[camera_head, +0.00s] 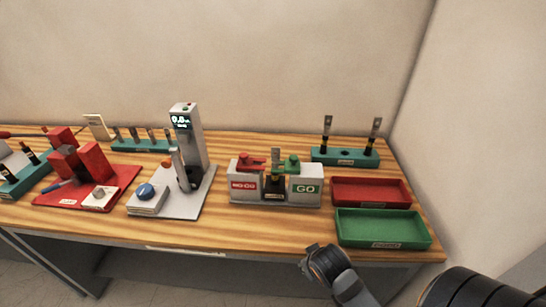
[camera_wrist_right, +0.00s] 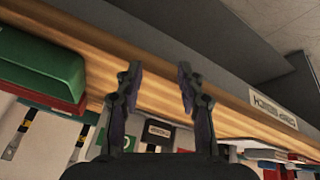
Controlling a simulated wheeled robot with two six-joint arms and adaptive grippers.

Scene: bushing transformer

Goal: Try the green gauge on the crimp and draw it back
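The green gauge (camera_head: 293,161) sits on top of the grey block labelled GO (camera_head: 307,186), on the right side of the gauge stand. A grey-tipped crimp piece (camera_head: 276,156) stands upright in the dark holder (camera_head: 274,183) between the two blocks. The red gauge (camera_head: 250,162) sits on the NO-GO block (camera_head: 244,185) at the left. My right gripper (camera_wrist_right: 158,73) is open and empty in the right wrist view, by the table's front edge. In the head view my right arm is at the lower right, in front of the table and apart from the gauges. My left gripper is not in view.
A red tray (camera_head: 371,180) and a green tray (camera_head: 383,214) lie right of the stand. A teal rack (camera_head: 345,154) with two upright pieces stands behind them. A grey tester with a display (camera_head: 188,140) stands to the left. The table strip before the stand is clear.

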